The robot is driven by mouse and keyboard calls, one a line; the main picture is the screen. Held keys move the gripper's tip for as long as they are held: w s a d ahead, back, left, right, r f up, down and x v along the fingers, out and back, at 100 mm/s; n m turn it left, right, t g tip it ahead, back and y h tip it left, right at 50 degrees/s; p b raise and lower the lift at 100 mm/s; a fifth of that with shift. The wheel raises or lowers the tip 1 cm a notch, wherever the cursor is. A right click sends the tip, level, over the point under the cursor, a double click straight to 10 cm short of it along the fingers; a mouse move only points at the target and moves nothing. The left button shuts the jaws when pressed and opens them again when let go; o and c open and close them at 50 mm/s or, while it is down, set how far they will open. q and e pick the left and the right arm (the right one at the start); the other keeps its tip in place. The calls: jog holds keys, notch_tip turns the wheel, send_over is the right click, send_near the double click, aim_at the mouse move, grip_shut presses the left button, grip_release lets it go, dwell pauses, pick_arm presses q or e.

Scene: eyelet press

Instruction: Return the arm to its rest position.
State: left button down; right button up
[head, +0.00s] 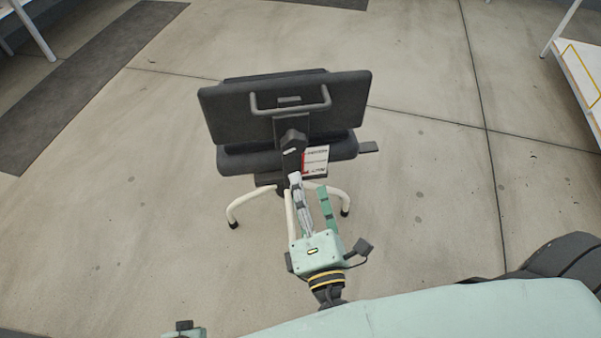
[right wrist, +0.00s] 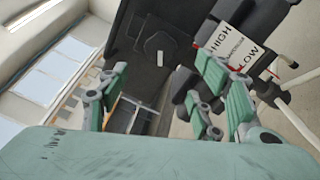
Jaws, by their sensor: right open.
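My right gripper (head: 310,186) reaches up the middle of the head view, at the back of a black chair (head: 235,118). Its two green-and-grey fingers are apart, with nothing seen between them. They appear just below and in front of the chair's rear post; I cannot tell whether they touch it. In the right wrist view the fingers (right wrist: 162,88) are also spread wide, with the dark chair parts beyond them. My left gripper's fingers do not show; only a small piece of my own body is at the bottom left edge of the head view.
A white label (head: 315,160) reading HIGH and LOW hangs by the chair post. White tubular legs (head: 245,200) spread below, and a dark paddle (head: 369,147) sticks out right. A white table (head: 580,75) stands at the right edge. The floor around the chair is clear.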

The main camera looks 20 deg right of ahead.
jog(key=shift+s, duration=0.35)
dwell(0.3)
